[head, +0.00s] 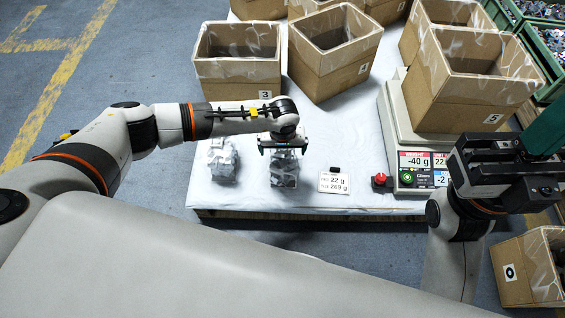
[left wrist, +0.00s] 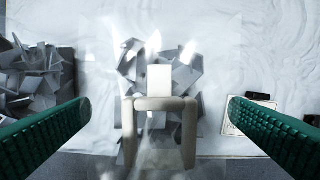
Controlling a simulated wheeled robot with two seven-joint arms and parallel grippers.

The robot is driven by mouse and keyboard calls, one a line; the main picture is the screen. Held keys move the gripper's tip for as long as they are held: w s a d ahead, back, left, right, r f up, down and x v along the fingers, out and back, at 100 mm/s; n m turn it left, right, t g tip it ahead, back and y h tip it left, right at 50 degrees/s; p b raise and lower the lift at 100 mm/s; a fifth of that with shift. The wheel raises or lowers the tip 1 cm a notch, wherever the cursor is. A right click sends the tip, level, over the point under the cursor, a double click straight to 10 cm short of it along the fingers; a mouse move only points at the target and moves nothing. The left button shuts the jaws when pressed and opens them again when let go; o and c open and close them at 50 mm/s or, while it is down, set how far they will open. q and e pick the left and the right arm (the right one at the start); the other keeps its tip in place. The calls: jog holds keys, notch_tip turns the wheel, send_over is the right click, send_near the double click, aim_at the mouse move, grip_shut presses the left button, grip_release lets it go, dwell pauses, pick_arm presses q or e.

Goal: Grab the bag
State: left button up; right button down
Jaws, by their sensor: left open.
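A clear bag of grey stamped parts (head: 285,172) lies on the white-covered table, partly hidden under my left gripper (head: 284,146). In the left wrist view the bag (left wrist: 188,75) is centred between the green fingers, with a pale label and a beige handle-like loop (left wrist: 165,104) at its near side. The left gripper is open, one finger on each side with clear space to the bag. A second bag of parts (head: 222,160) lies to the left; it also shows in the left wrist view (left wrist: 35,80). My right gripper (head: 545,128) is at the right edge; its jaw opening is unclear.
The table (head: 345,160) carries a card reading 22 g and 269 g (head: 334,183) right of the bag. A scale (head: 405,165) with a red button bears a carton (head: 455,100). Open lined cartons (head: 237,70) stand behind the bags. A carton marked 0 (head: 515,275) stands lower right.

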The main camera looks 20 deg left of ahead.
pick_arm(q)
jog(key=shift+r, duration=0.1)
jog(key=c, duration=1.8)
